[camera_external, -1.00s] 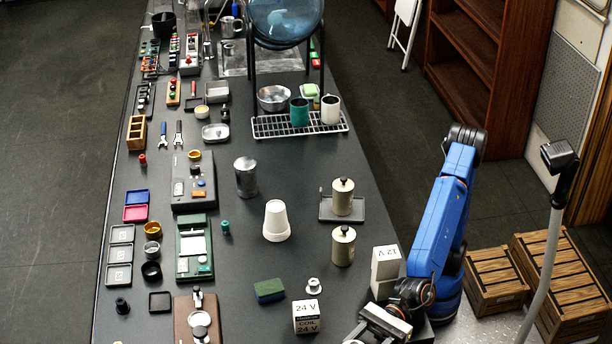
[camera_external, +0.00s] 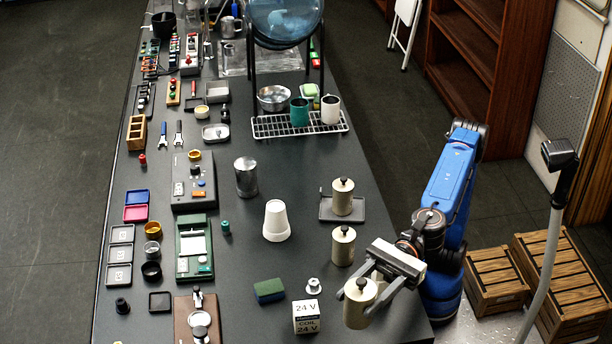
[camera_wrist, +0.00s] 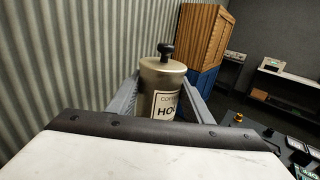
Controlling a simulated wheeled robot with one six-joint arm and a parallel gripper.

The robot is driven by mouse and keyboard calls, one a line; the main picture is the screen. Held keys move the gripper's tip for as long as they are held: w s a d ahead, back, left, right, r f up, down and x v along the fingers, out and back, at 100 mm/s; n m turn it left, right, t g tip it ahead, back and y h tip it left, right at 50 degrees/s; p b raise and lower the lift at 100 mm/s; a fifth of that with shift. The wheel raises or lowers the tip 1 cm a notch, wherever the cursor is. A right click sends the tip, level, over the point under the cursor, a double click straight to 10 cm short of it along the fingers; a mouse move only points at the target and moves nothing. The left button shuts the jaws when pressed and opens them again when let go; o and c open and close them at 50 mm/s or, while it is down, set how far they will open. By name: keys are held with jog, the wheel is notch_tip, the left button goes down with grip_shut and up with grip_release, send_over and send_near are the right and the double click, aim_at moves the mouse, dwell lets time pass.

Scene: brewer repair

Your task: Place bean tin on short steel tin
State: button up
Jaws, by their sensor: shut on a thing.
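My gripper (camera_external: 368,294) is shut on a cream canister (camera_external: 358,312) with a dark knob on its lid, which I take as the bean tin. It is upright near the table's front right edge. In the wrist view the held canister (camera_wrist: 160,88) stands between the fingers, with a partly hidden label. Two similar canisters stand behind it: one on the bare table (camera_external: 343,247), one on a dark tray (camera_external: 342,197). A plain steel cylinder (camera_external: 246,178) stands left of centre, farther back. I cannot tell for sure whether it is the short steel tin.
A white cup-shaped piece (camera_external: 276,222) stands left of the canisters. A 24 V box (camera_external: 306,318), a small metal fitting (camera_external: 313,286) and a green sponge-like block (camera_external: 269,290) lie left of my gripper. A wire rack (camera_external: 270,128) with cups is farther back.

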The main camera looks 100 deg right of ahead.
aim_at(363, 284)
notch_tip(363, 284, up, 4)
jog(key=shift+r, duration=0.1)
jog(key=w+d+m+t+h, duration=0.1)
jog(key=w+d+m+h, duration=0.25)
jog(key=w+d, duration=0.65)
jog(key=w+d+m+t+h, duration=0.25)
jog(key=d+h, duration=0.25)
jog(key=d, duration=1.2)
jog(key=w+d+m+t+h, duration=0.15)
jog(key=w+d+h, duration=0.25)
jog(key=w+d, duration=0.65)
jog(key=s+d+m+g+h, duration=0.2)
jog(key=s+d+m+h, duration=0.15)
jog(key=d, duration=1.45)
jog(key=s+d+m+g+h, duration=0.25)
jog(key=d+h, duration=0.25)
jog(key=d, duration=1.2)
jog(key=shift+m+t, duration=0.35)
jog(key=shift+t, duration=0.2)
jog(key=shift+w+f, duration=0.15)
jog(key=shift+f, duration=2.35)
jog(key=shift+w+f, duration=0.2)
jog(key=shift+f, duration=2.35)
jog(key=shift+w+f, duration=0.15)
jog(key=shift+f, duration=2.35)
jog(key=shift+f, duration=0.1)
